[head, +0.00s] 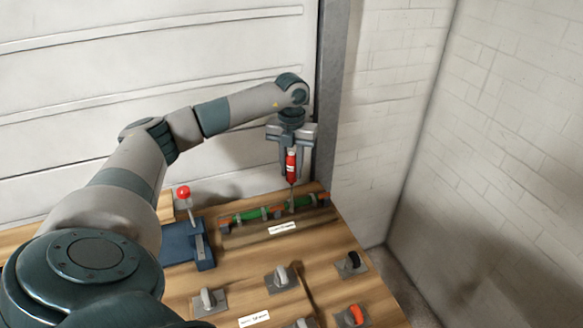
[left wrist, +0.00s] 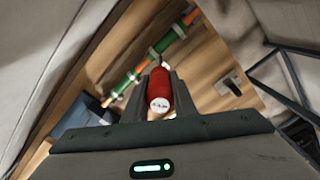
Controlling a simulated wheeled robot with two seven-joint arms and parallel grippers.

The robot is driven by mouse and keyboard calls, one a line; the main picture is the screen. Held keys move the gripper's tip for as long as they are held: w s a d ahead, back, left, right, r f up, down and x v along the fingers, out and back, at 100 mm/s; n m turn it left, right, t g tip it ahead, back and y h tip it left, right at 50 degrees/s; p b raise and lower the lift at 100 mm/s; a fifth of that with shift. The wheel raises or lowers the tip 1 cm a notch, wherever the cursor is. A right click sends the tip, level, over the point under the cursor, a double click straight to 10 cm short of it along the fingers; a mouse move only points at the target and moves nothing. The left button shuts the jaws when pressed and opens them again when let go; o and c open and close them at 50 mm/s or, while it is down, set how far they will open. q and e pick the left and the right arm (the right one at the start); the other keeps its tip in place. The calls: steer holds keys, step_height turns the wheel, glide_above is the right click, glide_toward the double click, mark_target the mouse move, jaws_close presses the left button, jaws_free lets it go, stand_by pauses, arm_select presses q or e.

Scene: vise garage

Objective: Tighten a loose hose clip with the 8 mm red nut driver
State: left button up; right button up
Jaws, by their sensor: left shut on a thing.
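My left gripper (head: 291,165) is shut on the red nut driver (head: 291,167) and holds it upright, shaft down. The shaft tip is at or just above the green hose (head: 249,214) near its right part; I cannot tell whether it touches a clip. In the left wrist view the red handle (left wrist: 160,91) sits between the fingers, its end cap facing the camera. The hose (left wrist: 166,41) runs behind it with orange sections and pale clips. Which clip is loose cannot be seen. My right gripper is not in view.
A blue vise (head: 188,247) with a red-knobbed lever stands left of the hose on the wooden bench. Several tools in grey holders, one black-handled (head: 351,263) and one orange-red (head: 352,315), stand nearer. White labels (head: 282,228) lie on the bench. Walls close off the back and right.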

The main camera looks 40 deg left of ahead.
arm_select(q)
steer(key=shift+m, duration=0.4)
steer(key=shift+r, duration=0.15)
steer(key=shift+r, duration=0.3)
